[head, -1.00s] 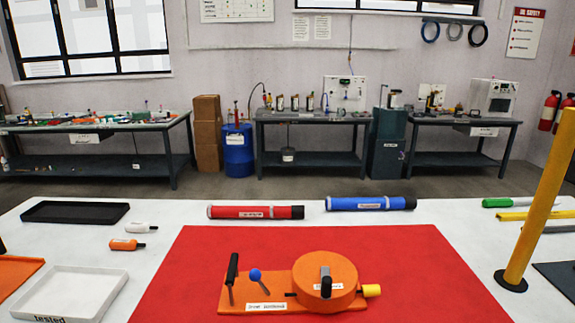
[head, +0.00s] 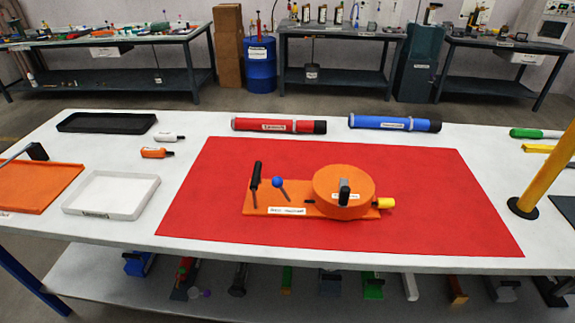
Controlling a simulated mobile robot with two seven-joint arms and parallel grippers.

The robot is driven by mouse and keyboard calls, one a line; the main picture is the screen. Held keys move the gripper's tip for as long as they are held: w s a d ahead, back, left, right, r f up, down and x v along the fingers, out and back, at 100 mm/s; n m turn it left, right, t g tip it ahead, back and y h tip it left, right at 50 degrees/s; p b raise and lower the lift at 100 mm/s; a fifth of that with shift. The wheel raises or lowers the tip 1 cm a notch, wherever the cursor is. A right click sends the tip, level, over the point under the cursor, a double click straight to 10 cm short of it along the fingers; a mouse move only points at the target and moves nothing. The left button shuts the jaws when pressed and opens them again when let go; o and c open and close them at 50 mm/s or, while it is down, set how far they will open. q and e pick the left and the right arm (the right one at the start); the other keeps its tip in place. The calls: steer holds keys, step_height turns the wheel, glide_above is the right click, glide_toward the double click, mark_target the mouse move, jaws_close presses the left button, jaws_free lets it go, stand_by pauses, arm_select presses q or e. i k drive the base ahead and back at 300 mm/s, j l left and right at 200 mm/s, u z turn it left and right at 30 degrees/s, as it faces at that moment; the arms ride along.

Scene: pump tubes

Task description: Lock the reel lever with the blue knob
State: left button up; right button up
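An orange reel unit (head: 266,198) lies on the red mat (head: 430,180) near the middle of the table. Its round orange drum (head: 332,184) is at the right, with a black and grey crank handle (head: 344,192) on it. A blue knob (head: 278,182) sits on a thin tilted stem left of the drum. A lever with a black grip (head: 256,175) stands nearly upright left of the blue knob. A yellow end piece (head: 386,203) sticks out at the right. Neither gripper shows in the head view.
A red tube (head: 278,126) and a blue tube (head: 394,124) lie behind the mat. A black tray (head: 107,118), a white tray (head: 147,194) and an orange tray (head: 45,187) are at the left. A yellow post (head: 548,172) stands at the right. The mat around the reel is clear.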

mark_target(277, 182)
steer(key=l, duration=0.5)
steer(key=i+l, duration=0.15)
steer(key=l, duration=0.3)
steer(key=u, duration=1.65)
